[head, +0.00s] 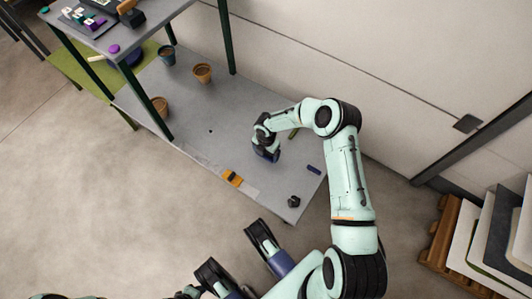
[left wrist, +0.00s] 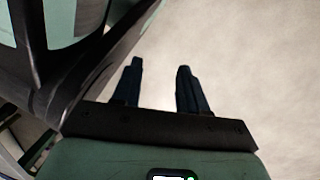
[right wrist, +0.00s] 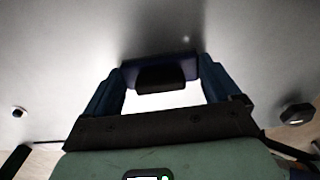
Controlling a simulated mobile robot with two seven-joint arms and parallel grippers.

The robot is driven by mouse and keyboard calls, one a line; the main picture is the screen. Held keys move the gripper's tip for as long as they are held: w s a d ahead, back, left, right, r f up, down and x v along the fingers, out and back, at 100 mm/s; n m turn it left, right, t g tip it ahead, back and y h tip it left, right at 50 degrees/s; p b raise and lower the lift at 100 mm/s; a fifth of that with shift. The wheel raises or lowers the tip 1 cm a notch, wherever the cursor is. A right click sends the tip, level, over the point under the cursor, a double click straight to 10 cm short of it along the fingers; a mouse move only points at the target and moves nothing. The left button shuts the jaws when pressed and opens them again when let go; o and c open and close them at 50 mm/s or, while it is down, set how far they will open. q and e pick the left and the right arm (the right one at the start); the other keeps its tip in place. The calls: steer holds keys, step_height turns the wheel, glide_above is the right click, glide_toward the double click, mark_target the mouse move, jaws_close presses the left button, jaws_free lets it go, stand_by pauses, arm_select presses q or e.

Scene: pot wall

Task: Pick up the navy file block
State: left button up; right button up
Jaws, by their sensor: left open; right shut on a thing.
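The navy file block (right wrist: 185,66) shows in the right wrist view as a dark navy slab with a black raised part. It sits between the fingers of my right gripper (right wrist: 160,88), which is shut on it. In the head view my right gripper (head: 266,154) is low over the grey lower shelf, and the block is hard to tell from the fingers there. I cannot tell whether the block still touches the shelf. My left gripper (left wrist: 158,85) is open and empty over bare floor in the left wrist view.
A wall rises behind. Panels on a wooden pallet (head: 450,245) stand at right.

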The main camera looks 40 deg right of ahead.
steer(key=shift+r, duration=0.1)
arm_select(q)
steer(key=w+d+r+t+p, duration=0.2)
steer(key=w+r+p, duration=0.3)
steer(key=r, duration=0.3)
steer(key=shift+d+r+m+p, duration=0.2)
steer(key=shift+d+m+p, duration=0.05)
steer(key=shift+m+p, duration=0.1)
arm_select(e)
step_height(320, 180, up, 20)
arm_select(q)
steer(key=shift+w, duration=0.1)
